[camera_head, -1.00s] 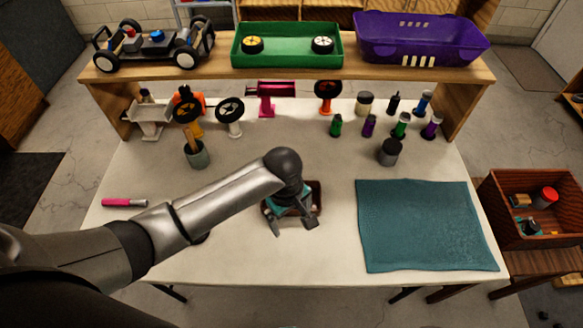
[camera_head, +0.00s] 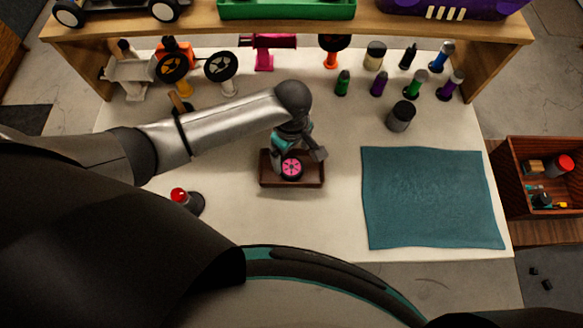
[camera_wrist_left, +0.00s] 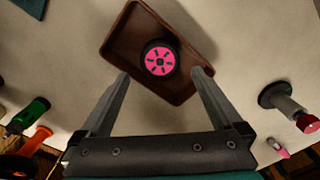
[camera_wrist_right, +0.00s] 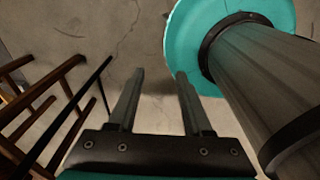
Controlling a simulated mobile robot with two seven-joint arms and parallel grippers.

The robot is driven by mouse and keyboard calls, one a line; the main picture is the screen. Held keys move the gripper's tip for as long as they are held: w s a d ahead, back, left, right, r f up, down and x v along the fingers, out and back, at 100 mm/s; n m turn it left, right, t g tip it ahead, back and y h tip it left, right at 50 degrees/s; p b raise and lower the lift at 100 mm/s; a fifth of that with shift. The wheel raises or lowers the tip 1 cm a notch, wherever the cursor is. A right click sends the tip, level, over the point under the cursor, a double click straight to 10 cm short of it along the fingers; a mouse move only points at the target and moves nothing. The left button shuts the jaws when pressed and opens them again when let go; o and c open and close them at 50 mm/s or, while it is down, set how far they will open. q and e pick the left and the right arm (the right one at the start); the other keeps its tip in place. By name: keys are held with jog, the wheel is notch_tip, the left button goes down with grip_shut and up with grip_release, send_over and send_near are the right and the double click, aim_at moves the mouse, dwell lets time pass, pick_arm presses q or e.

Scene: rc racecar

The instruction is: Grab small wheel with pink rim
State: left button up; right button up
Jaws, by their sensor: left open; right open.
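The small black wheel with the pink rim (camera_head: 292,168) lies flat in a shallow brown tray (camera_head: 309,185) at the middle of the table. In the left wrist view the wheel (camera_wrist_left: 160,60) lies in the tray (camera_wrist_left: 119,45), just past and between the fingertips. My left gripper (camera_head: 297,153) is open and empty over the tray, its fingers on either side of the wheel's line. A gap between fingertips and wheel cannot be judged exactly. My right gripper (camera_wrist_right: 160,75) is open and empty above the floor, away from the table.
A teal mat (camera_head: 432,198) lies to the right. Paint bottles, a grey jar (camera_head: 401,116) and wheel stands line the back, under a wooden shelf (camera_head: 390,28). A wooden box (camera_head: 515,185) stands off the table's right side.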

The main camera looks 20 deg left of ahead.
aim_at(291, 167)
pick_arm(q)
jog(key=shift+f, duration=0.65)
notch_tip(291, 167, down, 5)
jog(key=shift+b, duration=1)
pick_arm(e)
jog(key=shift+w+f, duration=0.3)
jog(key=shift+f, duration=0.25)
jog(key=shift+w+f, duration=0.3)
jog(key=shift+f, duration=0.2)
pick_arm(q)
jog(key=shift+c, duration=0.2)
jog(key=c, duration=1.2)
pick_arm(e)
jog(key=shift+a, duration=0.1)
pick_arm(q)
jog(key=shift+r, duration=0.1)
